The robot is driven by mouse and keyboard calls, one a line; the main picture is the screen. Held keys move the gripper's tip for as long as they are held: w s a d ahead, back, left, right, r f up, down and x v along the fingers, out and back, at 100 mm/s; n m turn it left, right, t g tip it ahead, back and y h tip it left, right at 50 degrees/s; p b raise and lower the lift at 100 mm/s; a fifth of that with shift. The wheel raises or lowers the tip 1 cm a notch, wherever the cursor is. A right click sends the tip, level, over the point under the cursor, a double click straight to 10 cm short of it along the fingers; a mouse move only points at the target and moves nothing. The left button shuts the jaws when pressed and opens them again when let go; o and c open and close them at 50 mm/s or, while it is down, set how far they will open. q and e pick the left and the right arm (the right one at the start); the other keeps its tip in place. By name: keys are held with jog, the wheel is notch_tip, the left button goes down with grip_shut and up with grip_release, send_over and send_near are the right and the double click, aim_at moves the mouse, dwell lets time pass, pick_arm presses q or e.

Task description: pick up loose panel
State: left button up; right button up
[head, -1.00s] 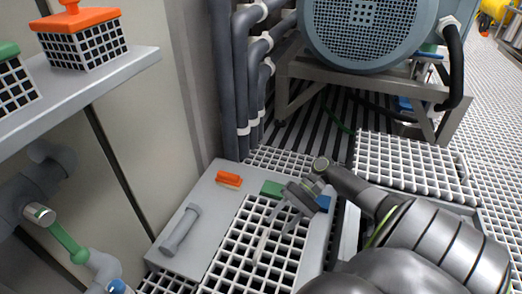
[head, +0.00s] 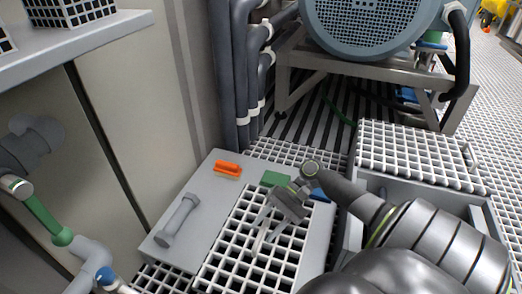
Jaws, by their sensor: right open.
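A white square-grid panel (head: 232,262) lies in the floor at lower centre, beside a grey plate. A second white grid panel (head: 420,150) lies to the right, over the edge of a grey box-like recess. The frames do not mark which one is loose. My right gripper (head: 262,232) is open over the centre panel, its fingers pointing down-left. A small pale piece on that panel shows close to the fingertips; I cannot tell whether they touch. My right forearm hides part of the floor. My left gripper is not in view.
The grey plate (head: 200,225) carries an orange brush (head: 228,170) and a grey dumbbell-shaped part (head: 178,220). A green block (head: 275,179) is behind the gripper. Vertical grey pipes (head: 225,80) and a large blue-grey motor (head: 375,25) stand behind. A shelf (head: 80,42) is at upper left.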

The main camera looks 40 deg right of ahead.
grip_shut()
dwell(1.3)
